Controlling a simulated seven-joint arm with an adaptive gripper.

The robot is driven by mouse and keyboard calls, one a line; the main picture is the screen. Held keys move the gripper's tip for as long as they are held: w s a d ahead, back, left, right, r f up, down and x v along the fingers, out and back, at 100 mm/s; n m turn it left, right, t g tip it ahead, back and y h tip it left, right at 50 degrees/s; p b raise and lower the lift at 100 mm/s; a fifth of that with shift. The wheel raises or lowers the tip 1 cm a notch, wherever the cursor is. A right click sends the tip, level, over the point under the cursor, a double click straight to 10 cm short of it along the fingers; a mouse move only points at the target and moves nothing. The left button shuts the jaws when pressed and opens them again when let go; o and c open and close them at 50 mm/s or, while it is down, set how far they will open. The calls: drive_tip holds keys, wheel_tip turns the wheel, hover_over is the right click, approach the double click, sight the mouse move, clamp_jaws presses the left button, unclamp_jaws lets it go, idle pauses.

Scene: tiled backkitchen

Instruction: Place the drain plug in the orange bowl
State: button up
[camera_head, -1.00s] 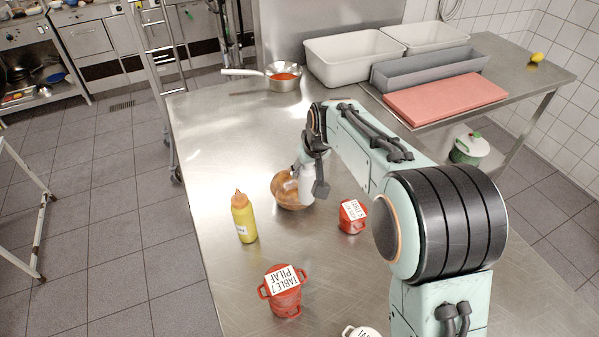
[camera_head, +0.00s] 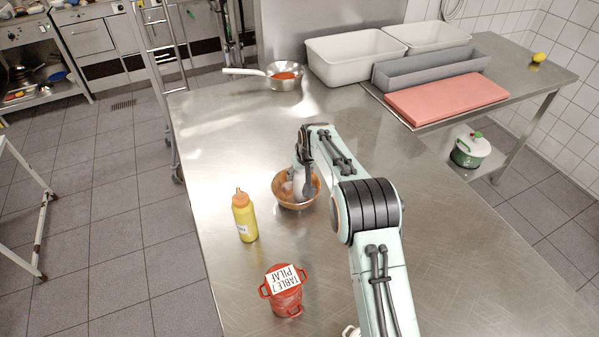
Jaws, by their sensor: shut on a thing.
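The orange-brown bowl (camera_head: 283,201) stands on the steel table near its middle. My gripper (camera_head: 298,192) is low over the bowl, with its fingers at or inside the rim. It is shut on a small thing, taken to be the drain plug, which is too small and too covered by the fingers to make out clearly. A pale patch shows inside the bowl beside the fingers; I cannot tell what it is.
A yellow squeeze bottle (camera_head: 244,218) stands left of the bowl. A red pot labelled Table 7 Pilaf (camera_head: 284,297) is in front. A saucepan (camera_head: 284,82) is at the back, near white bins (camera_head: 355,58) and a pink board (camera_head: 446,97). The table's left middle is clear.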

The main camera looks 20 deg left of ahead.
drive_tip(key=shift+f, duration=0.5)
drive_tip(key=o, duration=1.2)
drive_tip(key=v, duration=1.3)
drive_tip(key=shift+w+a+r, duration=0.1)
